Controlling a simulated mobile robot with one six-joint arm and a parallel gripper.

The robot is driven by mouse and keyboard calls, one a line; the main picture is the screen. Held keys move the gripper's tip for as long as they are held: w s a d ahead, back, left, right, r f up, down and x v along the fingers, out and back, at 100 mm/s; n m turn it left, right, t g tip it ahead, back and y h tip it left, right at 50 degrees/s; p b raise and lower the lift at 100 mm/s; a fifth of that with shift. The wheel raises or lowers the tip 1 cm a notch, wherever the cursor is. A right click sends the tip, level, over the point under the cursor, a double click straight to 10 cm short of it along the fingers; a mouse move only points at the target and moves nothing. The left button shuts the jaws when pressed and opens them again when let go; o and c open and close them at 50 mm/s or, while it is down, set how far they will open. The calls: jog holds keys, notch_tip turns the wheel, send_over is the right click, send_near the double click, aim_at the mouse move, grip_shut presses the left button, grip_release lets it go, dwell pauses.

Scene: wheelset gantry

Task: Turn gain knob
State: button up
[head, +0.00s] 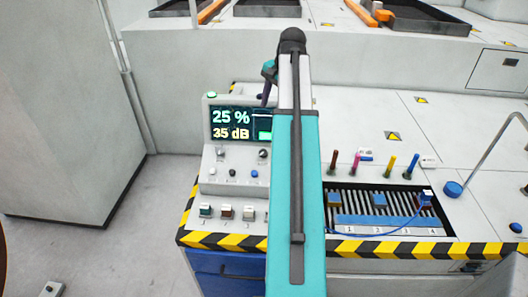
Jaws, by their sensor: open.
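The control console (208,180) stands left of my arm. Its screen (233,122) reads 25 % and 35 dB. Below the screen are a left knob (221,153) and a dark right knob (263,154); their labels are too small to read, so I cannot tell which is the gain knob. My arm crosses in front of the console's right side and hides part of it. My gripper (265,97) shows only as a small dark part beside the arm, above the screen's right end. It is open; its fingertips are not clearly visible, and nothing is seen in it.
Small buttons, including a blue one (254,173), and several numbered switches (227,212) sit lower on the console. Right of my arm are a slotted tray (385,222) with blue blocks, coloured pegs (356,163) and a curved rod (489,147). Hazard tape (400,249) marks the front edge.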

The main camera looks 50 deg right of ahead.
jog(key=b, duration=0.8)
send_over(264, 152)
jog(key=s, duration=0.4)
notch_tip(264, 152, down, 8)
jog(key=shift+f, duration=0.15)
jog(key=shift+p+x, duration=1.3)
jog(key=shift+x, duration=5.55)
jog(key=shift+s+a, duration=0.1)
jog(key=c, duration=1)
jog(key=shift+c, duration=0.2)
